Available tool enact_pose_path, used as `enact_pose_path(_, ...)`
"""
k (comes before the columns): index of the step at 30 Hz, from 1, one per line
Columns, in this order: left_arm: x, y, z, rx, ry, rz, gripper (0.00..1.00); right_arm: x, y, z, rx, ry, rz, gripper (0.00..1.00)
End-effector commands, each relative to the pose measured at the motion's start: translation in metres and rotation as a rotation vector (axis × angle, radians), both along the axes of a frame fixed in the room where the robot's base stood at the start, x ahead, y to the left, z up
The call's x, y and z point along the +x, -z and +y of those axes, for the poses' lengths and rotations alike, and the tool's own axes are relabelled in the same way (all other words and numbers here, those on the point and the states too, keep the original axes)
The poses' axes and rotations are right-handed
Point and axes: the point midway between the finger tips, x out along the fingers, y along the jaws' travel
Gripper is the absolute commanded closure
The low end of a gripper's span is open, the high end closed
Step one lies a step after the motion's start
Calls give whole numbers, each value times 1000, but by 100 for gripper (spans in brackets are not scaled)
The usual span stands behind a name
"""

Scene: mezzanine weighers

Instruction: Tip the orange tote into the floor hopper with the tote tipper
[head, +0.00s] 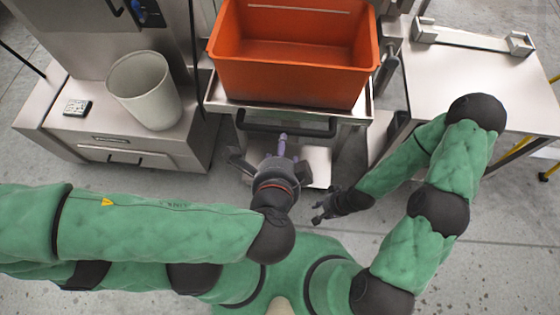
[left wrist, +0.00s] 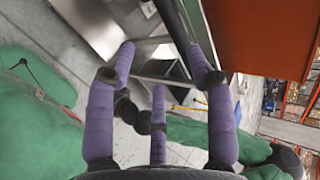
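The orange tote (head: 295,78) sits upright on the steel cradle (head: 225,101) of the tote tipper. A black handle bar (head: 318,129) runs along the cradle's front. My left gripper (head: 281,150) is below this bar in the head view, its fingers pointing at it. In the left wrist view its purple fingers (left wrist: 158,62) are spread, with a black bar (left wrist: 178,28) close to the right finger; I cannot tell whether they touch. The tote (left wrist: 262,32) fills the upper right there. My right gripper (head: 322,204) is empty, its dark fingers apart, low in front of my body. I cannot identify the floor hopper.
A steel cabinet (head: 185,148) on the left carries a pale bin (head: 146,92) and a small black device (head: 77,108). A steel table (head: 475,85) with a bracketed rail (head: 470,38) stands at the right. Bare floor lies at the lower right.

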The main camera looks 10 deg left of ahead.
Motion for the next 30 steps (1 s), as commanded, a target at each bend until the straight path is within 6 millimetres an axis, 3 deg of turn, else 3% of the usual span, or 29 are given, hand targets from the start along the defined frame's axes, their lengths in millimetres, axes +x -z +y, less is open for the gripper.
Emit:
enact_pose_path(12,-33,-24,-3,-2,2,0,46,0,0,0,0,0,0,66)
enact_pose_path(30,-36,-26,-2,-1,0,1,46,0,0,0,0,0,0,66)
